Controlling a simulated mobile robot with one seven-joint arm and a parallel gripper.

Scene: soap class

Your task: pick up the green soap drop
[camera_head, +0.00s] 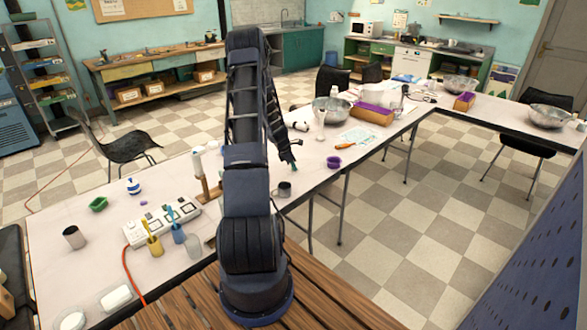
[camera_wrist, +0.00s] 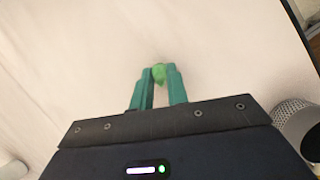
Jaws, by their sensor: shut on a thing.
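The green soap drop (camera_wrist: 159,73) is a small bright green piece held between the fingertips of my gripper (camera_wrist: 159,76) in the wrist view. The two teal fingers are shut on it from both sides, and its upper end shows past the tips. The pale table surface lies behind it. I cannot tell whether the drop touches the table. In the head view my gripper (camera_head: 294,166) is low over the middle of the white table, and the drop is too small to make out there.
A grey cup (camera_head: 284,190) stands close to my gripper; a metal container (camera_wrist: 298,128) shows at the wrist view's right edge. A purple cup (camera_head: 333,162) is to the right, near the table edge.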

